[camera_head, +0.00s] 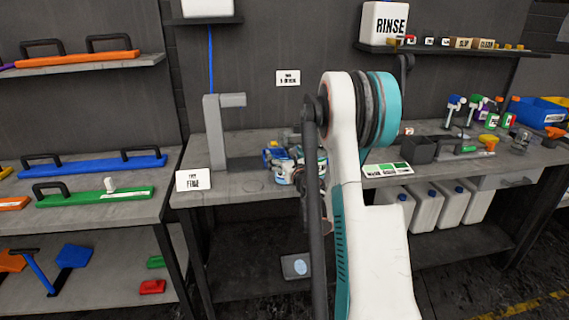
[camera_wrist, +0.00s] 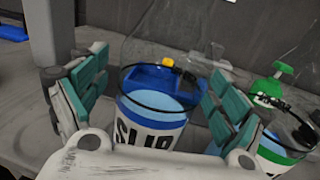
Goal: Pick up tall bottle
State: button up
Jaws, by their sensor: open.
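My gripper (camera_wrist: 155,95) is open, with teal finger pads at the left and right of the wrist view. Between and beyond the fingers is a white bucket (camera_wrist: 150,134) with black lettering, a blue band and a black handle. A blue object with a yellow tip (camera_wrist: 154,78) shows at its top; I cannot tell whether it is inside or behind. Faint clear outlines rise behind it, too faint to identify. I cannot tell which thing is the tall bottle. In the head view my arm hides the gripper and part of the buckets (camera_head: 284,176).
A second bucket (camera_wrist: 280,150) with a green sprayer top (camera_wrist: 270,85) stands at the right. A grey stand (camera_head: 215,130) is left of the buckets. White jugs (camera_head: 425,205) are below.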

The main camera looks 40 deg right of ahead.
jog(key=c, duration=1.2)
